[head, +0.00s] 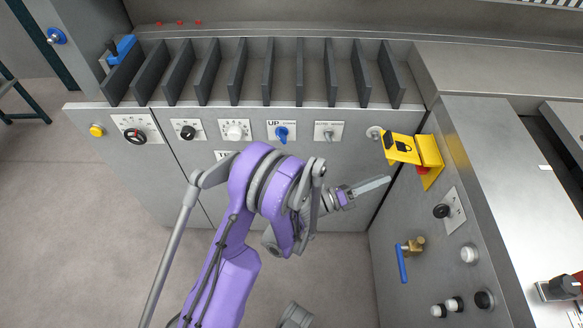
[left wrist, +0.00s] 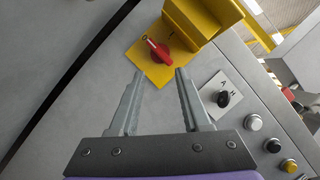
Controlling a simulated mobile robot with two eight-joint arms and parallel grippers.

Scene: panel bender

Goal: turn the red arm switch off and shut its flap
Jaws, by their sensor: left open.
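The red arm switch (left wrist: 160,53) sits on a yellow plate on the slanted panel. Its handle lies diagonally in the left wrist view, one end toward the upper-left mark; the small marks are hard to read. In the head view, only a bit of the red switch (head: 422,170) shows below the yellow flap (head: 401,148). The flap stands open, jutting out from the panel; it also shows in the left wrist view (left wrist: 205,14). My left gripper (head: 374,186) is open and empty. In the left wrist view, its fingertips (left wrist: 160,76) are apart, just short of the switch.
A black selector knob (left wrist: 223,98) and several push buttons sit beside the switch. A blue-handled valve (head: 402,262) is lower on the same panel. A blue knob (head: 282,133) and other controls line the front panel. Floor space in front is clear.

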